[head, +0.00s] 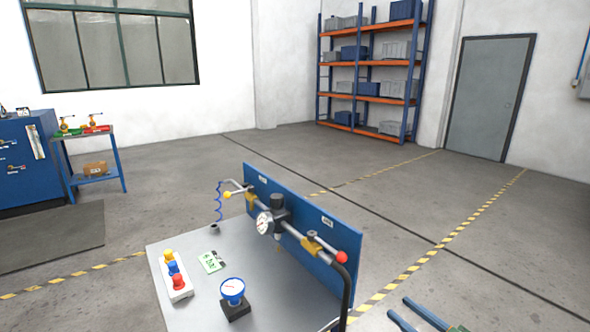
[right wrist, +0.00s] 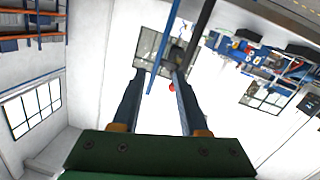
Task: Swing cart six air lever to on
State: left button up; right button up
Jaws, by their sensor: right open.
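The cart (head: 205,310) has a grey top and an upright blue panel (head: 300,215) with a pipe along it. One valve lever with a yellow ball (head: 227,195) points left at the pipe's far end. Another lever with a red ball (head: 341,257) is at the near right end. Small panel labels are too small to read, so I cannot tell which lever is air. My right gripper (head: 398,306) is open and empty, low and right of the cart. In the right wrist view the red ball (right wrist: 172,87) appears between its fingers (right wrist: 160,72), farther off. My left gripper is not in view.
A round gauge (head: 264,222) sits on the pipe. A blue-rimmed dial (head: 232,290), a block with coloured buttons (head: 175,278) and a green-white card (head: 211,262) are on the cart top. A dark bent hose (head: 347,290) drops at the near right end. Floor right of the cart is clear.

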jog(key=s+d+f+m+g+h, duration=0.1)
jog(key=s+d+f+m+h, duration=0.15)
jog(key=f, duration=0.65)
jog(key=s+d+f+m+g+h, duration=0.1)
jog(key=d+f+h, duration=0.2)
jog(key=f, duration=0.7)
jog(key=s+f+m+g+h, duration=0.2)
jog(key=s+f+g, duration=0.2)
jog(key=s+f, duration=0.7)
jog(key=s+a+f+g, duration=0.2)
jog(key=s+a+f, duration=0.1)
jog(key=s, duration=0.5)
jog(key=s+a+f+g, duration=0.2)
jog(key=s+f, duration=0.4)
jog(key=s, duration=0.3)
jog(key=s+a+f+g, duration=0.3)
jog(key=s+f, duration=0.2)
jog(key=s, duration=0.3)
jog(key=shift+s+a+g+h, duration=0.3)
jog(key=shift+g+h, duration=0.05)
jog(key=shift+g, duration=0.05)
